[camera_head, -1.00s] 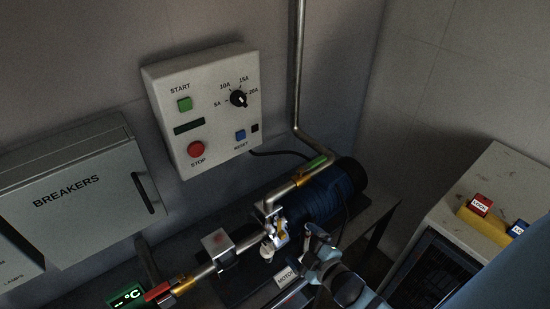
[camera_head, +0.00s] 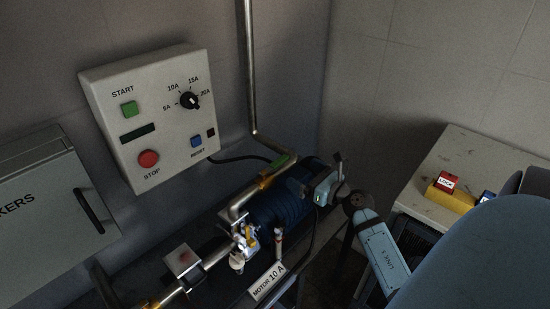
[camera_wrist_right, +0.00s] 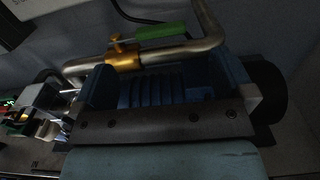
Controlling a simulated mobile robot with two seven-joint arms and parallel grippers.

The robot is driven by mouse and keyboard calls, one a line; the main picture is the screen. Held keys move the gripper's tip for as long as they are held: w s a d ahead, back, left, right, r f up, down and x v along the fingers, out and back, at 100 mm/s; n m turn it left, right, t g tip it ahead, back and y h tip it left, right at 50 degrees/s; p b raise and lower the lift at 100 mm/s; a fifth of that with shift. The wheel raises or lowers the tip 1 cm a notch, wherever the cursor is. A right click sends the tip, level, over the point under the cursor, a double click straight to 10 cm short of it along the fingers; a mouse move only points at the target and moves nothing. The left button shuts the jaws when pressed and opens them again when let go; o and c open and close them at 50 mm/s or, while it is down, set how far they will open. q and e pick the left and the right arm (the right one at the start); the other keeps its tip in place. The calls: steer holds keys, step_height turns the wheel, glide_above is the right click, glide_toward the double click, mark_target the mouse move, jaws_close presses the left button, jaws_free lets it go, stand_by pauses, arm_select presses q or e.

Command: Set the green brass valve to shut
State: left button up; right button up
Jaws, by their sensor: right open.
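The green brass valve sits on the metal pipe above the blue motor. Its green lever (camera_head: 281,161) lies roughly along the pipe, and its brass body (camera_head: 266,180) is at the lower left end of the lever. In the right wrist view the green lever (camera_wrist_right: 161,31) and brass body (camera_wrist_right: 123,59) show at the top, beyond the fingers. My right gripper (camera_head: 318,173) is open and empty, over the right part of the motor, to the right of the valve and apart from it. My left gripper is not in view.
The blue motor (camera_head: 277,209) lies under the pipe. A control box (camera_head: 118,86) hangs on the wall behind. A small white-metal fitting (camera_head: 243,240) sits lower left on the pipe. A cabinet (camera_head: 415,205) with a yellow lock holder (camera_head: 447,196) stands at right.

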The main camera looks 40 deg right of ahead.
mark_target(283, 162)
steer(key=w, duration=0.3)
steer(key=w+p, duration=0.1)
steer(key=w, duration=0.3)
steer(key=w+a, duration=0.1)
steer(key=w, duration=0.3)
steer(key=shift+w, duration=0.2)
steer(key=c, duration=1.3)
steer(key=shift+d, duration=0.1)
